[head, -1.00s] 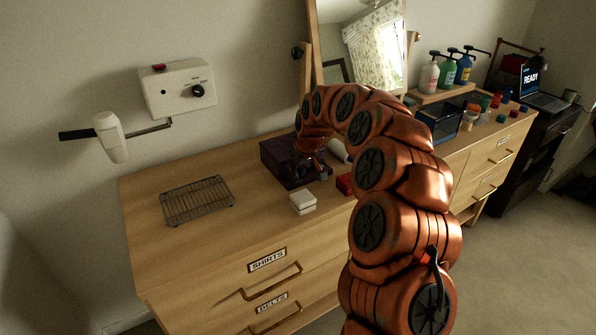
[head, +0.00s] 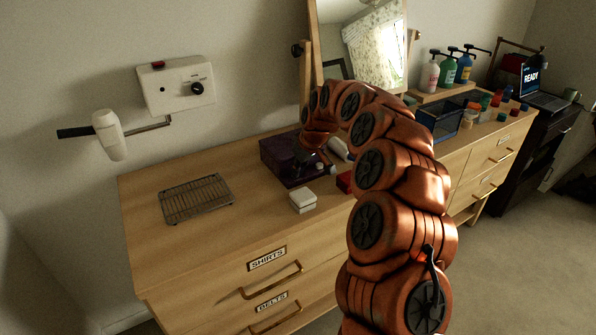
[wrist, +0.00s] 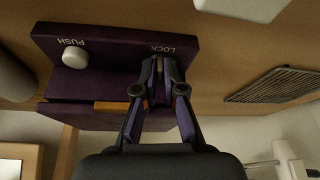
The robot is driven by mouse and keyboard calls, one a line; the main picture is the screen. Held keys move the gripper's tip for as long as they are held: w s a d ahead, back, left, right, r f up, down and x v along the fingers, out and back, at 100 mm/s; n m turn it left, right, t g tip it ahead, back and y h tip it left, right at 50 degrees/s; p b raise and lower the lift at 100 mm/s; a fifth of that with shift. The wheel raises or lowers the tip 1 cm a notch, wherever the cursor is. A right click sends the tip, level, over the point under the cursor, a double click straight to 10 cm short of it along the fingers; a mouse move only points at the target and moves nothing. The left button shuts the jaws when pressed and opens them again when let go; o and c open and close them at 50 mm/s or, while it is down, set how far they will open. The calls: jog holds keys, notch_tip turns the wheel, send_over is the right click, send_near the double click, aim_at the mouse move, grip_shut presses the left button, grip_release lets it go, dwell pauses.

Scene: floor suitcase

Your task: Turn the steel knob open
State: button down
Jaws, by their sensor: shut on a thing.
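A dark purple box (head: 275,158) sits on the dresser top; in the wrist view its front panel (wrist: 110,62) shows upside down. It carries a round pale button (wrist: 75,56) marked PUSH and a label LOCK. My gripper (wrist: 164,72) is at the LOCK end, its fingers closed around a small steel knob (wrist: 160,88) that is mostly hidden between them. How far the knob is turned cannot be seen.
A wire rack (head: 196,198) and a white lidded box (head: 303,201) stand on the dresser to the left. A red block (head: 344,182) lies close right of the gripper. A mirror (head: 365,45) stands behind. The dresser's front left is clear.

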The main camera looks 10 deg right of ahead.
jog(key=n, duration=0.1)
jog(key=n+b, duration=0.1)
jog(key=n+y+b, duration=0.1)
jog(key=shift+w+d+f+g, duration=0.15)
jog(key=shift+w+d+g, duration=0.1)
jog(key=shift+g, duration=0.05)
jog(key=shift+n+g+y+b, duration=0.45)
jog(key=shift+n+b, duration=0.45)
jog(key=shift+n, duration=0.9)
jog(key=c, duration=1.3)
grip_release()
jog(key=shift+r, duration=0.2)
